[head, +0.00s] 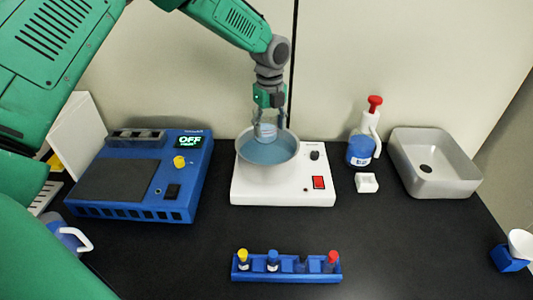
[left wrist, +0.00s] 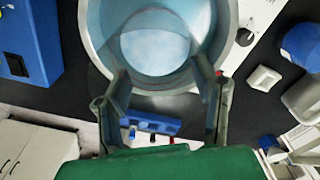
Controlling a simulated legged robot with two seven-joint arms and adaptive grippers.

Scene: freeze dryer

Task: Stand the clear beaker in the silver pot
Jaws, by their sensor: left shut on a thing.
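The silver pot (head: 268,176) stands on a white heater (head: 262,196) and holds blue liquid. Its round rim also shows in the left wrist view (left wrist: 88,42). My left gripper (head: 269,101) points down over the pot, shut on the clear beaker (head: 266,130). The beaker is upright, its lower part overlapping the pot's opening. I cannot tell whether its base touches the liquid or the pot's floor. In the left wrist view, the see-through beaker (left wrist: 155,48) lies between my two fingers, over the pot. My right gripper is out of view.
A blue device (head: 135,207) with an OFF display is left of the heater. A blue-liquid bottle with red top (head: 361,149), a small white block (head: 367,183) and a grey basin (head: 432,185) are to the right. A blue vial rack (head: 287,277) lies in front. Black bench between is clear.

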